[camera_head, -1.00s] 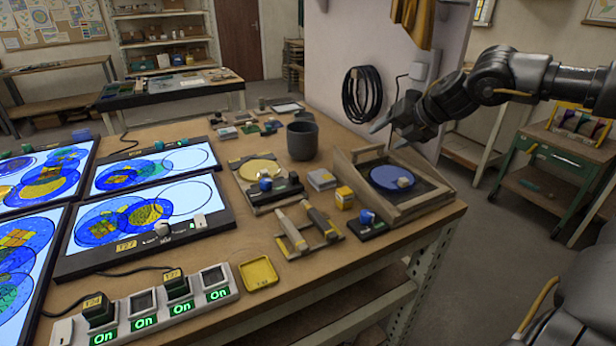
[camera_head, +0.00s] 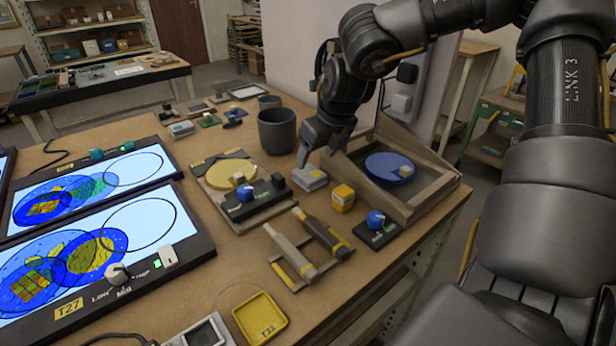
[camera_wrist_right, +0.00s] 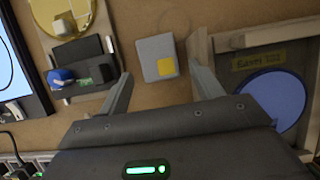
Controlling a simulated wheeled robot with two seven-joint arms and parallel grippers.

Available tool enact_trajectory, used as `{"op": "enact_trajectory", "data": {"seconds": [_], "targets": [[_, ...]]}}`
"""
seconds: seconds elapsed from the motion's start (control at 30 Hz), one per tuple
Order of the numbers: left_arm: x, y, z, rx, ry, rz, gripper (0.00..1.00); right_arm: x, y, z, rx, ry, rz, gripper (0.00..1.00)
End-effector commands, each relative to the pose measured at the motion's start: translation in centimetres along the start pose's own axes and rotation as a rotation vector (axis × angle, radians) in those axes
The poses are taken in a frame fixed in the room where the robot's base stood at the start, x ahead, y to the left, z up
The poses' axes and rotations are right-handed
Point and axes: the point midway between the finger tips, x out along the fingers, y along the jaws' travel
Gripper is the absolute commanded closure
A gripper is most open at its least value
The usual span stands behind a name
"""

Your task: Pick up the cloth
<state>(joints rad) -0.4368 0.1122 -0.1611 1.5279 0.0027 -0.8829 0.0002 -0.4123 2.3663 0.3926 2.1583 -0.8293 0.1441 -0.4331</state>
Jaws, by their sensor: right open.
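A small grey pad with a yellow patch (camera_head: 309,178) lies flat on the workbench; it looks like the folded cloth. It also shows in the right wrist view (camera_wrist_right: 154,52), ahead of and between the fingertips. My right gripper (camera_head: 320,152) is open and empty, just above and behind the pad in the head view. Its two fingers also show in the right wrist view (camera_wrist_right: 160,84), spread to either side of the pad and not visibly touching it. My left gripper is out of view.
A dark cup (camera_head: 277,131) stands left of the gripper. A wooden tilted frame with a blue disc (camera_head: 386,163) is close on the right. A yellow block (camera_head: 343,198), a yellow-disc board (camera_head: 222,170) and a tool rack (camera_head: 290,262) stand around the pad.

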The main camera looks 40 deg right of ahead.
Motion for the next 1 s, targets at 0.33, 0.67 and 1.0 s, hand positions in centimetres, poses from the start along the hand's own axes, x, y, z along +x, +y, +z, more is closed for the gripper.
{"op": "enact_trajectory", "data": {"seconds": [0.33,0.67,1.0], "targets": [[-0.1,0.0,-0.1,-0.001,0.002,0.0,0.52,1.8,0.1,-0.1,0.001,0.002,0.0,0.35],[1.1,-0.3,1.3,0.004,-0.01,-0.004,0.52,6.0,0.3,-0.5,0.001,0.0,0.0,0.35],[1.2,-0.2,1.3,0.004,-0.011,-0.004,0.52,6.3,0.3,-0.4,0.001,-0.002,0.0,0.42]]}}
